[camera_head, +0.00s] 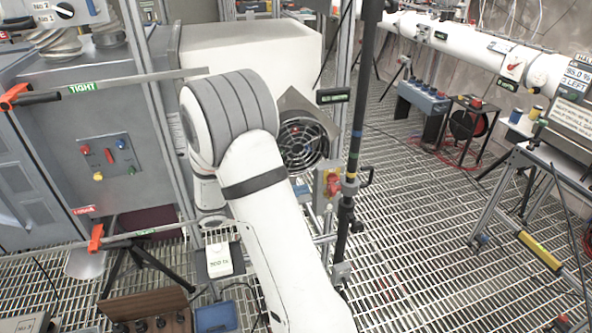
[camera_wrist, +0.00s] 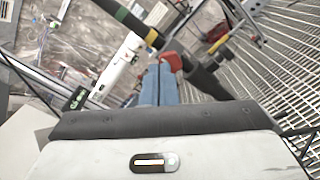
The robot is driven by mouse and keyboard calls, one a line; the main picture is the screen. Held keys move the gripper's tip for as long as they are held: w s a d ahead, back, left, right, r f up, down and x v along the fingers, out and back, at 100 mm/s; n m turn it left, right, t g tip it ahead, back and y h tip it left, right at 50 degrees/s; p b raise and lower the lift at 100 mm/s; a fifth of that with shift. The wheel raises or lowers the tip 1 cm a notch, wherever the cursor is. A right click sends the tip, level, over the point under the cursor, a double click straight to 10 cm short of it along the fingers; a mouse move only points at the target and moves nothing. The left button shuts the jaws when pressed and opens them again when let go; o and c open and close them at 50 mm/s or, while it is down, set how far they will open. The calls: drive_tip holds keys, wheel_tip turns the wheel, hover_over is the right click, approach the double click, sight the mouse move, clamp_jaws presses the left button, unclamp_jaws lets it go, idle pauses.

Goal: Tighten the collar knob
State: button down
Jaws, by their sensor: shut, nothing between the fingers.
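A dark upright pole (camera_head: 358,110) with coloured bands stands right of my arm in the head view. A red knob-like part (camera_head: 332,184) with yellow beside it sits by the pole's banded stretch; I cannot tell for sure that it is the collar knob. In the wrist view the pole (camera_wrist: 205,82) runs slantwise, and a red part (camera_wrist: 174,61) sits against it, just by my fingertips. My gripper (camera_wrist: 160,67) has blue fingers, shut together and empty. Whether they touch the red part cannot be told. My arm hides most of the gripper in the head view.
A grey cabinet with a button panel (camera_head: 110,158) and red-handled rods stands left. A white pipe (camera_head: 470,48) runs along the back right. A bench frame (camera_head: 500,190) stands right. Grated floor (camera_head: 430,240) is open right of the pole.

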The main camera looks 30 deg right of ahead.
sight(332, 189)
drive_tip(key=s+d+n+p, duration=0.1)
drive_tip(key=d+n, duration=0.2)
drive_tip(key=d, duration=0.3)
drive_tip(key=shift+d+r+p, duration=0.3)
drive_tip(key=shift+d+p, duration=0.05)
drive_tip(key=shift+d, duration=0.05)
drive_tip(key=shift+f+b, duration=0.55)
drive_tip(key=shift+f, duration=0.05)
idle(1.0)
drive_tip(key=shift+s+a+f+b, duration=0.2)
drive_tip(key=shift+s+f+b, duration=0.25)
drive_tip(key=shift+s+b, duration=0.4)
idle(0.5)
drive_tip(key=shift+w+r, duration=0.1)
